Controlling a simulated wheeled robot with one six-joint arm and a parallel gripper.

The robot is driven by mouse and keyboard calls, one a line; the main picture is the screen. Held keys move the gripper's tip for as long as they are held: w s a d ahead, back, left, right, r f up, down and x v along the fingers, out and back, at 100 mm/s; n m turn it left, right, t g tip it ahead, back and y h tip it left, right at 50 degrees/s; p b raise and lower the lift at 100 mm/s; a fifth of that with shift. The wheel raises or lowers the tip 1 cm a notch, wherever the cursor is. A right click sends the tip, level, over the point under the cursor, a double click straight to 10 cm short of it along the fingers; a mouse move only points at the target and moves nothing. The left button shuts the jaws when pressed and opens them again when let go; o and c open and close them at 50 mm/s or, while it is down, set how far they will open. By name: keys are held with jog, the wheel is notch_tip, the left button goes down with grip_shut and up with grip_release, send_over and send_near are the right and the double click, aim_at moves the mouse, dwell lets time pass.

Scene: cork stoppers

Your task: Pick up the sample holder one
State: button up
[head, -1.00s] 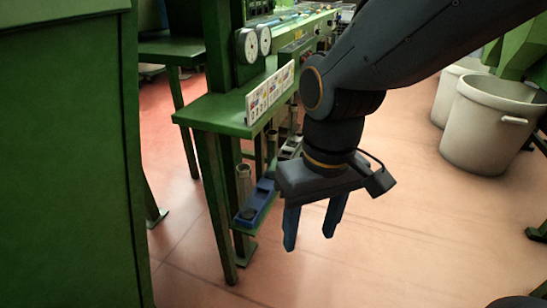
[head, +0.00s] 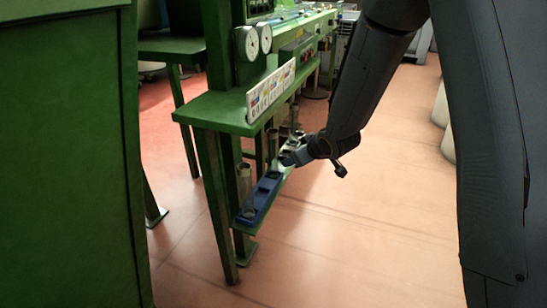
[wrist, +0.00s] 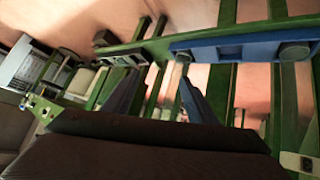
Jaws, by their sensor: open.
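A long blue holder (head: 258,203) with recesses in its top lies on a low narrow green shelf beneath the bench. No label shows which holder is number one. A grey holder (head: 290,146) lies farther back on the same shelf, partly hidden. My gripper (head: 291,159) points left toward the shelf at the far end of the blue holder; the head view hides its exact gap. In the wrist view, the two fingers of my gripper (wrist: 158,82) are apart with nothing seen held. The blue holder (wrist: 258,42) crosses the upper right, beyond and right of the fingers.
Metal cylinders (head: 244,183) stand along the low shelf. The green bench top (head: 215,110) with a picture-card strip (head: 270,92) is above it, and its green leg (head: 215,210) stands at the front. The floor (head: 350,240) right of the shelf is clear.

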aim_at(275, 159)
jog(key=w+f+n+t+y, duration=0.2)
jog(key=w+f+y, duration=0.2)
jog(key=f+y, duration=0.45)
jog(key=a+r, duration=0.1)
jog(key=s+a+r+y, duration=0.1)
jog(key=a+r, duration=0.1)
jog(key=a+r+n+y, duration=0.1)
jog(key=a, duration=0.1)
jog(key=shift+s+r+p, duration=0.15)
jog(key=shift+s+p, duration=0.15)
jog(key=shift+x, duration=0.9)
jog(key=b+x, duration=0.1)
jog(key=x, duration=0.5)
jog(key=shift+w+d+r+b, duration=0.2)
jog(key=shift+w+r+b, duration=0.1)
jog(key=shift+b, duration=0.1)
jog(key=shift+s, duration=0.1)
jog(key=c, duration=1.2)
jog(key=shift+o, duration=0.2)
